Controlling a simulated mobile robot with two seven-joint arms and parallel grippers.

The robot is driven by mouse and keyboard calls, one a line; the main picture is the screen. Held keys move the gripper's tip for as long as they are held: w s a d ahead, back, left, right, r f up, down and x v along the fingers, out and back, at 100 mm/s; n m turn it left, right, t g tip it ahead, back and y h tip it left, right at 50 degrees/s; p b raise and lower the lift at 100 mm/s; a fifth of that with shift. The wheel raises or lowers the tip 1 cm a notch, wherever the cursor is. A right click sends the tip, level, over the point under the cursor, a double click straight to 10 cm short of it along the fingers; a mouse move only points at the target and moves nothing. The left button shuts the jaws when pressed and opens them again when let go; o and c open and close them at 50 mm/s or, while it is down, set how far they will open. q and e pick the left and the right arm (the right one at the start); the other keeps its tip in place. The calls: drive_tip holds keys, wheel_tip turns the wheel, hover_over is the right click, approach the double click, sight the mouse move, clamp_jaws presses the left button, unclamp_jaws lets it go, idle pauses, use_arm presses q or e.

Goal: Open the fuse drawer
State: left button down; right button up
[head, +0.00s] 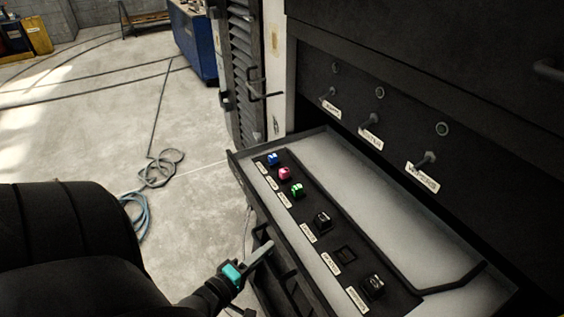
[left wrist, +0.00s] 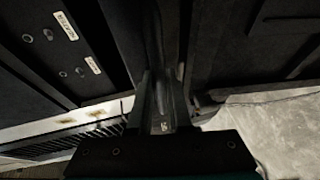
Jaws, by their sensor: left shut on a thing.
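The fuse drawer (head: 340,165) is pulled out from the dark cabinet, and its pale inside shows in the head view. A dark strip in it holds a blue fuse (head: 273,159), a pink fuse (head: 285,173) and a green fuse (head: 297,189), with dark sockets and white labels further along. My left gripper (head: 262,250) is at the drawer's front, by its handle bar. In the left wrist view the gripper (left wrist: 160,105) is shut on a dark bar between its fingers, seemingly the drawer handle. My right gripper is not in view.
The cabinet face (head: 400,120) above the drawer carries labelled switches (head: 370,121). A louvred door (head: 243,75) stands open at its left. A coiled hose (head: 162,165) lies on the concrete floor, which is otherwise mostly clear. A blue cabinet (head: 195,40) stands behind.

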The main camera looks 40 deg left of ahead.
use_arm(q)
drive_tip(key=shift+s+a, duration=0.25)
drive_tip(key=shift+s, duration=0.5)
drive_tip(key=c, duration=0.8)
unclamp_jaws()
drive_tip(key=shift+c, duration=0.2)
drive_tip(key=v, duration=1.5)
drive_tip(key=shift+s, duration=0.1)
